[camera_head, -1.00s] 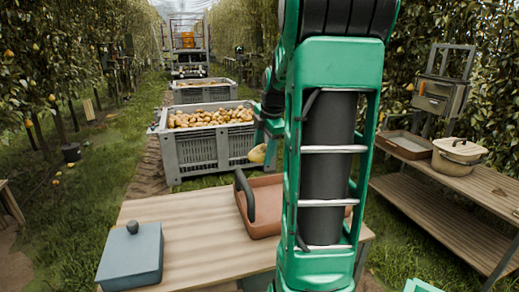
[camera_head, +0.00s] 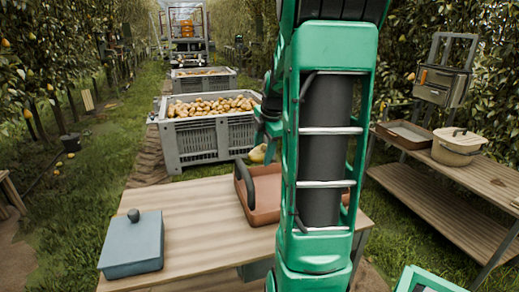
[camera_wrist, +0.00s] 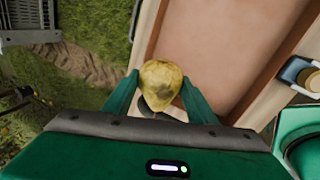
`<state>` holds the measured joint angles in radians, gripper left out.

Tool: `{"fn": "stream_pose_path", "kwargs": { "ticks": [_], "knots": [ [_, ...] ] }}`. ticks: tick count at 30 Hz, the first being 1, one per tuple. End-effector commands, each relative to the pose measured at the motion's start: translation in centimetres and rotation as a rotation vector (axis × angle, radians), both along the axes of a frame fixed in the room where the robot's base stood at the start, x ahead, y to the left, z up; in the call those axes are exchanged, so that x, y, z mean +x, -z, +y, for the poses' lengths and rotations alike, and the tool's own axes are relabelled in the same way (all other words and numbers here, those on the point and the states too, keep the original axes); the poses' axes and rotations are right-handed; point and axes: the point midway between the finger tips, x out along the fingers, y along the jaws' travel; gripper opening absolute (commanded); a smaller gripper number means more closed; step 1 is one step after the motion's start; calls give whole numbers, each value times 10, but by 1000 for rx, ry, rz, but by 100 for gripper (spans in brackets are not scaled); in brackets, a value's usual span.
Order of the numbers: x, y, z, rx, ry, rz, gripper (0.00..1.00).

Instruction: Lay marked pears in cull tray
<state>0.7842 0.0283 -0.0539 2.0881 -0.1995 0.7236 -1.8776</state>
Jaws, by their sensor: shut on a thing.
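A yellow-green pear with brownish dark patches (camera_wrist: 160,85) is held between the green fingers of my gripper (camera_wrist: 158,100) in the wrist view. The pear also shows in the head view (camera_head: 258,153), just beyond the far edge of the reddish-brown tray (camera_head: 264,212). The tray lies on the wooden table and has a dark curved handle at its left end. In the wrist view the tray's bare floor (camera_wrist: 220,40) spreads up and right of the pear. My arm hides the tray's right part in the head view.
A blue-grey lidded box (camera_head: 132,246) stands on the table's (camera_head: 195,205) left. Grey bins of pears (camera_head: 200,150) stand beyond on the grass. A shelf at right (camera_head: 450,188) holds a shallow tray (camera_head: 405,135) and a beige lidded pot (camera_head: 457,147).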

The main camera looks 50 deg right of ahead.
Motion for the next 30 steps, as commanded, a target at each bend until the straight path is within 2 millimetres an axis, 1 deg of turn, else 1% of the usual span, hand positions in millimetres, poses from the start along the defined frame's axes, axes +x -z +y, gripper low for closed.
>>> {"fn": "stream_pose_path", "kwargs": {
  "ticks": [30],
  "knots": [
    [0, 43, 0, 0, 0, 0, 24]
  ]
}}
